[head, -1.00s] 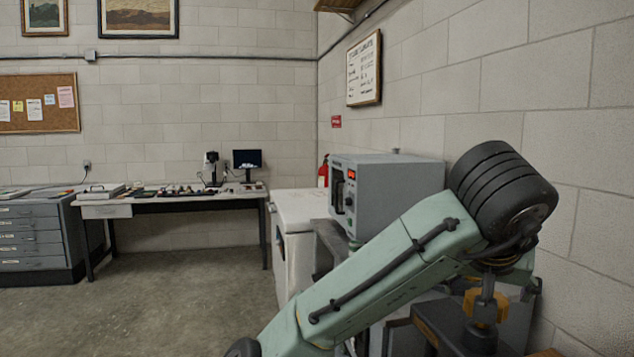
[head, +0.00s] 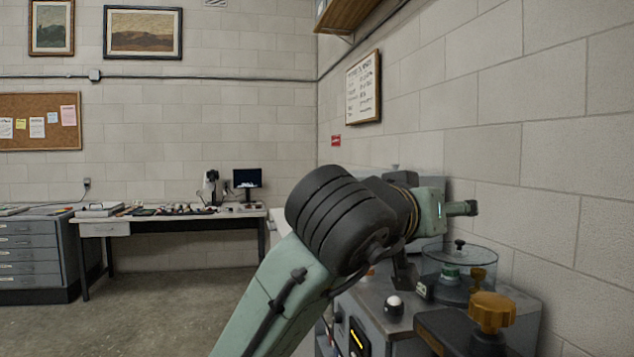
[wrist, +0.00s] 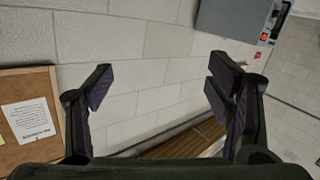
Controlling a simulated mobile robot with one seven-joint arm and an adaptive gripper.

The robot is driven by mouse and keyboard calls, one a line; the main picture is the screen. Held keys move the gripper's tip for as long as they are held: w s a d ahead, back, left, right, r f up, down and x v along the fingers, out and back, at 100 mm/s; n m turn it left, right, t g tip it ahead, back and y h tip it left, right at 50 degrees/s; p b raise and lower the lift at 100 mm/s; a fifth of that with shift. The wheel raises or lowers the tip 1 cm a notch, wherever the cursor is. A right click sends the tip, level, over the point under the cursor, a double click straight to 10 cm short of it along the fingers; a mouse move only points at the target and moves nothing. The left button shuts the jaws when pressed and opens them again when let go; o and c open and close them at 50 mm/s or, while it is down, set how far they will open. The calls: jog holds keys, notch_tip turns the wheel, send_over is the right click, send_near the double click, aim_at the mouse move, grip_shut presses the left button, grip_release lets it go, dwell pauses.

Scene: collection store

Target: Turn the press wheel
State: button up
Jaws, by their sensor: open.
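An amber lobed knob (head: 492,310), which looks like the press wheel, stands on a dark block at the lower right of the head view. It looks upright, with a smaller amber part just behind it. My arm crosses the head view to the left of the knob, and its end reaches above and behind it. My gripper's jaws are not clearly seen there. In the wrist view my gripper (wrist: 158,75) is open and empty, its two dark fingers wide apart against the block wall. The knob is not visible in the wrist view.
A glass-covered vessel (head: 460,265) stands behind the knob on a grey metal unit (head: 365,300) with a lit display. The block wall (head: 560,200) is close on the right. A wooden shelf (head: 360,18) hangs above. A long desk (head: 150,222) is farther back; open floor lies left.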

jog(key=a+r+n+t+b, duration=0.1)
jog(key=a+t, duration=0.3)
jog(key=a, duration=0.4)
jog(key=w+a+r+n+t+b, duration=0.1)
jog(key=a+r+t, duration=0.3)
jog(key=a, duration=0.4)
jog(key=shift+w+a+r+n, duration=0.2)
jog(key=shift+w+a+n, duration=0.05)
jog(key=shift+n, duration=0.15)
jog(key=shift+f+b, duration=0.1)
jog(key=shift+b, duration=0.2)
